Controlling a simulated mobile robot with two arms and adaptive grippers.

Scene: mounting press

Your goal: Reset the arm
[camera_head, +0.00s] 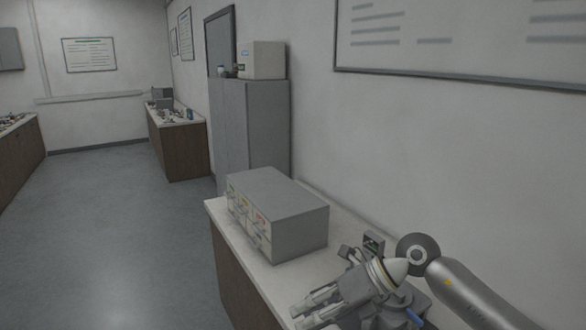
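My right arm comes in from the lower right, bent at a grey joint. My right gripper (300,314) is low over the near part of the bench, its fingers pointing left and down. The two fingers are apart, with nothing visible between them. My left gripper is not in view. A dark device (373,245) with a small panel stands on the bench behind the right gripper; the gripper and arm hide most of it.
A grey drawer cabinet (285,215) stands on the white-topped bench (218,208), beyond the gripper. The wall with a whiteboard (470,45) runs along the right. A tall grey locker (250,130) stands farther back. The floor (110,230) at left is clear.

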